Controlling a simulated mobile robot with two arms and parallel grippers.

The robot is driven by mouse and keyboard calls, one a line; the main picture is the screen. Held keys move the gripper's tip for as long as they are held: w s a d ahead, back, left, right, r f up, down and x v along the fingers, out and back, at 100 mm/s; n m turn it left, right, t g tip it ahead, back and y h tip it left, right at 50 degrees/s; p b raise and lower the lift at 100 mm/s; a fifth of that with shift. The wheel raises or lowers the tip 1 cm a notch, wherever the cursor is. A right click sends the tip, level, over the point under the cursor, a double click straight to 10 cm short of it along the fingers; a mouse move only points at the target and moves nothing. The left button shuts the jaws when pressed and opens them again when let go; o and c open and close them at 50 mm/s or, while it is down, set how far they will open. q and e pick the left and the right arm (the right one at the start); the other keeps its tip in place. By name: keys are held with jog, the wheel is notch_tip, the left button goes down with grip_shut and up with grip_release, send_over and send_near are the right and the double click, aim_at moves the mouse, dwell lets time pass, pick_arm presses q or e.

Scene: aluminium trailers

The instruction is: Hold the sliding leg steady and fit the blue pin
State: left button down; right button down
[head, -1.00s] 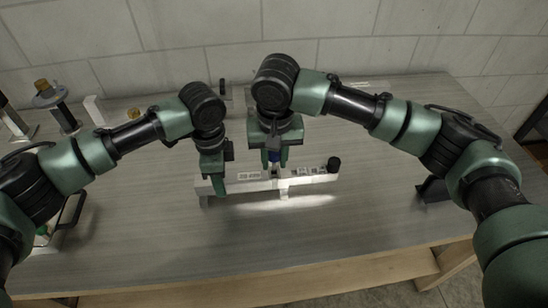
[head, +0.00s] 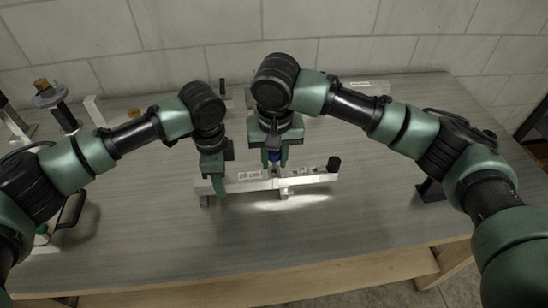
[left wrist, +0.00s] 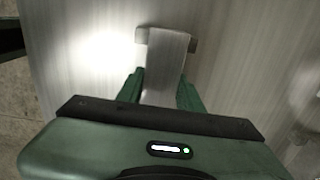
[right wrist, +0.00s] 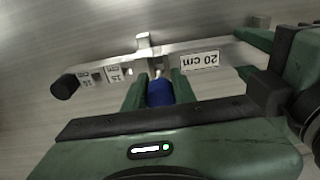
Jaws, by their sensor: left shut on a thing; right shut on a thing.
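The sliding leg assembly is a bright aluminium bar (head: 311,180) lying across the bench, with a black knob (head: 333,163) at its right end. My left gripper (head: 216,185) is shut on the bar's left end; in the left wrist view the fingers (left wrist: 160,88) flank the metal piece (left wrist: 166,58). My right gripper (head: 274,162) is shut on the blue pin (right wrist: 159,93), which also shows in the head view (head: 274,156). The pin's pale tip points at the bar, by the gap between the "15 cm" and "20 cm" labels (right wrist: 200,62). Whether the tip is in a hole cannot be told.
The grey bench top (head: 300,245) is clear in front of the bar. A black bracket (head: 432,190) stands at the right. A flanged post (head: 60,108) and a white block (head: 94,110) stand at the back left. A tiled wall is behind.

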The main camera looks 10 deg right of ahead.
jog(key=shift+f, duration=1.15)
jog(key=c, duration=1.1)
grip_release()
jog(key=r, duration=0.4)
jog(key=s+r, duration=0.1)
jog(key=r, duration=0.7)
jog(key=shift+s, duration=0.2)
pick_arm(q)
jog(key=c, duration=0.8)
grip_release()
jog(key=shift+c, duration=0.2)
jog(key=shift+r, duration=0.15)
